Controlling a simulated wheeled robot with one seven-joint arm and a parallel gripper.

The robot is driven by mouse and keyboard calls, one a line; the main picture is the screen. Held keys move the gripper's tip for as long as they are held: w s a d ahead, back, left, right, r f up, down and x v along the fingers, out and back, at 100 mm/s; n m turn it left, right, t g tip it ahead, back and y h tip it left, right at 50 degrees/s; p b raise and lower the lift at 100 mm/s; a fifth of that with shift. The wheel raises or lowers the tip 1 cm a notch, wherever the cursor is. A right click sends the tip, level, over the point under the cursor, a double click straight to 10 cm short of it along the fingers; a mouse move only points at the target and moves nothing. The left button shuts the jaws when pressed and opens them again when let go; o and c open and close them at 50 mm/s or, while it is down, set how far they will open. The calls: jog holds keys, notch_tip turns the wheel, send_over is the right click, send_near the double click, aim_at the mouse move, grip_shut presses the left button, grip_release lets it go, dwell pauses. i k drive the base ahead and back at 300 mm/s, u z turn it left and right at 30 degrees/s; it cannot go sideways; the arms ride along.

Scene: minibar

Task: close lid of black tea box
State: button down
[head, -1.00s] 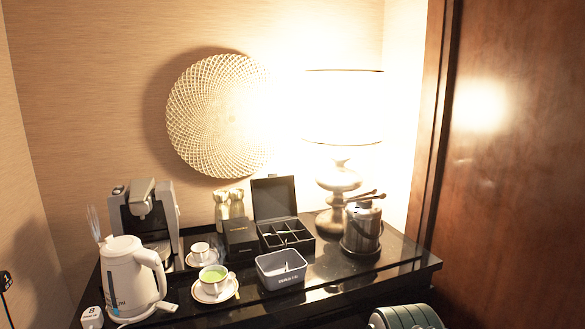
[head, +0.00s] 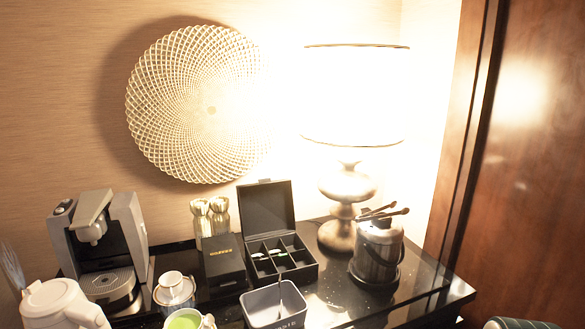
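The black tea box (head: 298,277) stands on the dark glossy counter in the head view, near the middle. Its lid (head: 267,209) is open and stands upright at the back, leaning slightly backward. The box has several compartments, and a few small packets (head: 272,261) lie in some of them. My gripper is not in the head view, so whether it is open or shut does not show.
A grey bin (head: 273,306) stands in front of the tea box, and a black carton (head: 223,262) is to its left. An ice bucket with tongs (head: 377,255) and a lamp (head: 346,190) stand right. A coffee machine (head: 104,250), kettle (head: 60,305) and cups (head: 174,289) are left.

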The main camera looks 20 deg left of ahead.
aim_at(266, 207)
jog(key=u, duration=0.45)
jog(key=i, duration=0.9)
jog(key=u, duration=0.75)
